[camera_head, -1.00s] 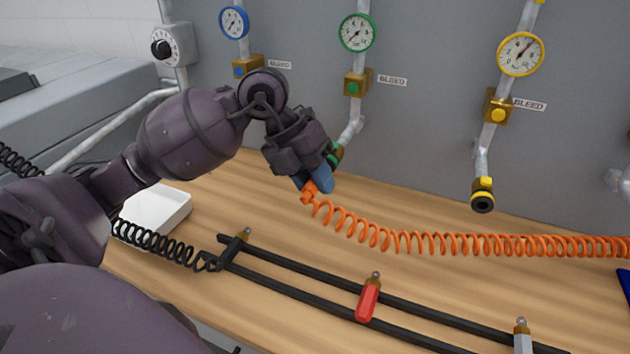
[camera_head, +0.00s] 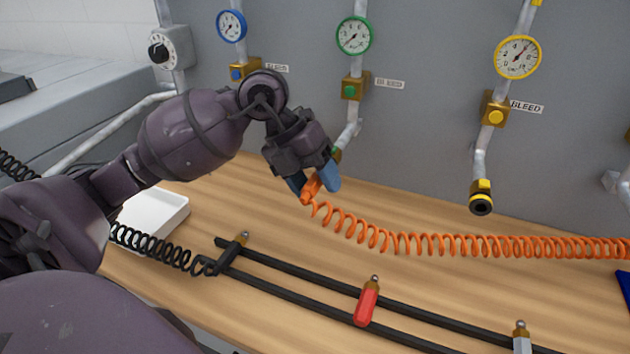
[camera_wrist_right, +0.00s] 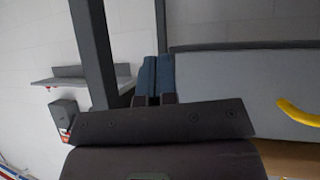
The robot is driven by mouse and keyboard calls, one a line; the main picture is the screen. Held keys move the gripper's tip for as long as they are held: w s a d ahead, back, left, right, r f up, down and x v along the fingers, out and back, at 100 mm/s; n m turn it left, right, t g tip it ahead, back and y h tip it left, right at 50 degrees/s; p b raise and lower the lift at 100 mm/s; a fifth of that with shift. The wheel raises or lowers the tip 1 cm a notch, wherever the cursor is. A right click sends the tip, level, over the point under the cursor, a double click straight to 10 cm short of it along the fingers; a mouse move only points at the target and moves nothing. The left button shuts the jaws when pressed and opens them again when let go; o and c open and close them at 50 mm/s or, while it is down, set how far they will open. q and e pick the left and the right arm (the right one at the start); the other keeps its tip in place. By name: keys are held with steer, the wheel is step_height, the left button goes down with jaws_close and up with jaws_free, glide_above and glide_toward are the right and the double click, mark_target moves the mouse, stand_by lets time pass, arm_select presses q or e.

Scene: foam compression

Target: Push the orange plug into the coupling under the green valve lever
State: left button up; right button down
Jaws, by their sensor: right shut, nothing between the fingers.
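The orange plug (camera_head: 311,188) sits at the end of the orange coiled hose, just below the coupling (camera_head: 337,154) with the green band. The gripper hides most of that coupling, so I cannot tell how far the plug is in. My left gripper (camera_head: 314,182) is around the plug, its blue fingers spread with one on each side and gaps showing. Above is the brass valve (camera_head: 354,86) with a green round face, on the pipe under the green gauge (camera_head: 354,35); no lever is clear. My right gripper (camera_wrist_right: 153,76) is shut and empty in the right wrist view, away from the panel's plug.
The orange coiled hose (camera_head: 430,244) runs right across the wooden bench. A black rack (camera_head: 300,270) in front holds a red-handled plug (camera_head: 366,304) and others. A white tray (camera_head: 155,217) lies left. The yellow-banded coupling (camera_head: 481,200) hangs at the right.

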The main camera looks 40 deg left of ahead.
stand_by(0.3)
arm_select(q)
steer(key=p+v, duration=0.1)
steer(key=v, duration=1)
steer(key=shift+f, duration=0.1)
